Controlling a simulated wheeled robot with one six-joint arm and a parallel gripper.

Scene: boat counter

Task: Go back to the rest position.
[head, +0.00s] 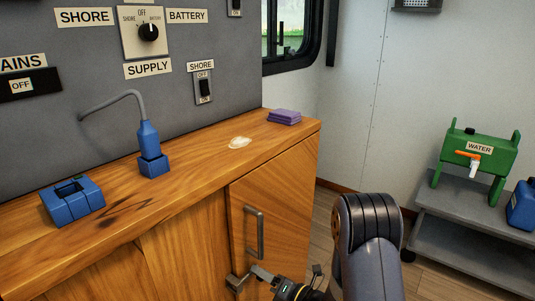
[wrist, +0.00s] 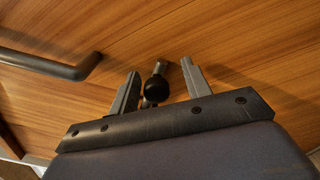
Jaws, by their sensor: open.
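My gripper (head: 249,277) is low in front of the wooden cabinet door (head: 280,205), near the bottom of the head view. In the wrist view my gripper (wrist: 160,70) is open, its two grey fingers pointing at the wood. A black ball-ended knob (wrist: 157,86) shows between the fingers, with clear gaps to both sides. I cannot tell how far it is from them in depth. The door's bar handle (head: 254,232) is just above my gripper; in the wrist view a dark bar handle (wrist: 58,66) is at the left.
On the wooden counter (head: 190,185) are a blue plug in a blue socket (head: 151,152), a blue latched box (head: 72,201), a pale patch (head: 240,142) and purple cloths (head: 284,117). A green water container (head: 480,155) stands on a grey shelf (head: 450,205) at right. Floor shows between.

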